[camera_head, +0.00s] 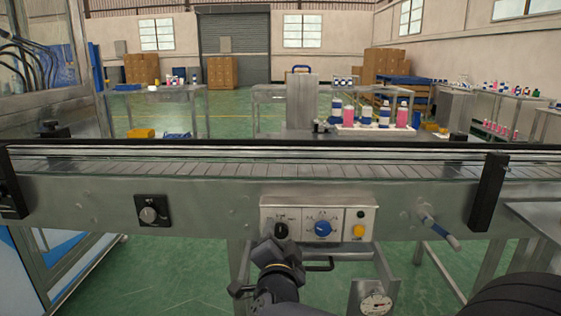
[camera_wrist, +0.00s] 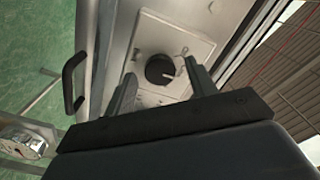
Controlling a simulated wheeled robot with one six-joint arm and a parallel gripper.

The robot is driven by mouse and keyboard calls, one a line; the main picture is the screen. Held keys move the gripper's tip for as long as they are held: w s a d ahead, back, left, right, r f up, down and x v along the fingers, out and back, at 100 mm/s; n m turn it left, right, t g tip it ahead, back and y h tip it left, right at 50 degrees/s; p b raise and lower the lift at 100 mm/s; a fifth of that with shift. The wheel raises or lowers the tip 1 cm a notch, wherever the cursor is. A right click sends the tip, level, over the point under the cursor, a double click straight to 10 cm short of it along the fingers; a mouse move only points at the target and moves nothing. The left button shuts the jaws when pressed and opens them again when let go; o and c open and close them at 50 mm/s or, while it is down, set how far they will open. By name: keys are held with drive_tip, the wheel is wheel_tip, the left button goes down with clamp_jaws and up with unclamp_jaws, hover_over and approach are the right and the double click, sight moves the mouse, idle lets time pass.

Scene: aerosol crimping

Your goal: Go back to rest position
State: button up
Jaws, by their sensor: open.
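My gripper (camera_head: 278,248) is low in the centre of the head view, in front of the left part of the control panel (camera_head: 340,232). In the wrist view my gripper (camera_wrist: 165,84) has its two fingers apart, one on each side of a black rotary knob (camera_wrist: 159,69) on the panel. Nothing is held between the fingers. The black knob (camera_head: 281,230) also shows in the head view, just above the gripper. I cannot tell whether a finger touches it. A blue dial (camera_head: 323,228) and a yellow button (camera_head: 359,231) are to its right.
The conveyor (camera_head: 90,190) spans the picture, with another black knob (camera_head: 150,211) at left and a lever (camera_head: 438,228) at right. A black handle (camera_wrist: 74,82) and a gauge (camera_head: 376,303) are close to my gripper. Bottles (camera_head: 403,117) stand behind the conveyor.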

drive_tip(key=shift+w, duration=0.45)
